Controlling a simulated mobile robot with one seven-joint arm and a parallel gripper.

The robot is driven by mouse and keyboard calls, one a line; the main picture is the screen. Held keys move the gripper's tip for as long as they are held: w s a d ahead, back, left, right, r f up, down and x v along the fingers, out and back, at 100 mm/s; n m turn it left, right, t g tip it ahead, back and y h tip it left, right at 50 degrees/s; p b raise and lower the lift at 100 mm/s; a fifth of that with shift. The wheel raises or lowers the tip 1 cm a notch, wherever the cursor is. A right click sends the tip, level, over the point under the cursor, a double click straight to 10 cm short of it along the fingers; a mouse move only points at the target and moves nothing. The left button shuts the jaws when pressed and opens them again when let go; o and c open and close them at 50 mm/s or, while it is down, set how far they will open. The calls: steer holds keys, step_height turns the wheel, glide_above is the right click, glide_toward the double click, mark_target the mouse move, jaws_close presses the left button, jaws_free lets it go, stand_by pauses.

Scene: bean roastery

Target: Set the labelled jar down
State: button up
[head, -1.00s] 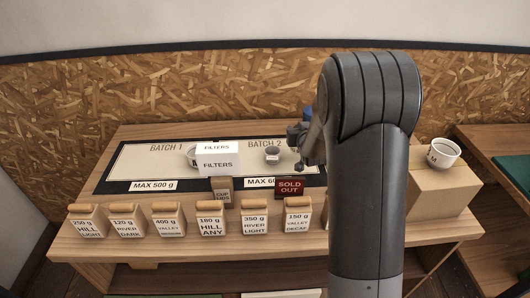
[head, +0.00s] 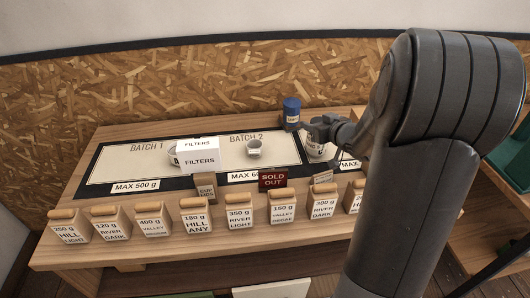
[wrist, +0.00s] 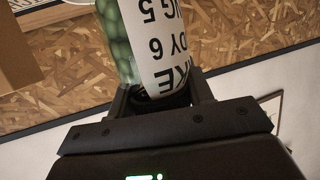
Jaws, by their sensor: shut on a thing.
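The labelled jar shows in the wrist view as a clear jar of green beans (wrist: 119,42) with a white label (wrist: 168,42) in black print, partly cut off by the frame. My gripper (wrist: 160,98) is shut on its dark end. In the head view my gripper (head: 326,128) is over the right part of the counter, beyond the BATCH 2 area. A white, printed cylinder (head: 316,147) just below it appears to be the jar, partly hidden by the gripper. I cannot tell whether its base touches the counter.
A blue container (head: 291,112) stands close behind-left of my gripper. A small cup (head: 254,149) sits in BATCH 2. A FILTERS box (head: 199,158), a SOLD OUT sign (head: 272,179) and a front row of labelled canisters (head: 240,217) stand nearby. The mat between cup and gripper is clear.

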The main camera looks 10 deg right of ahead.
steer(key=shift+w+a+f, duration=0.9)
steer(key=shift+a+f, duration=0.55)
steer(key=shift+f, duration=0.25)
steer(key=shift+w+a+f, duration=0.9)
steer(key=shift+a+f, duration=0.55)
steer(key=shift+f, duration=0.2)
steer(key=shift+w+a+f, duration=0.9)
steer(key=shift+a+f, duration=0.55)
steer(key=shift+f, duration=0.25)
steer(key=o, duration=1.1)
steer(key=shift+f, duration=0.15)
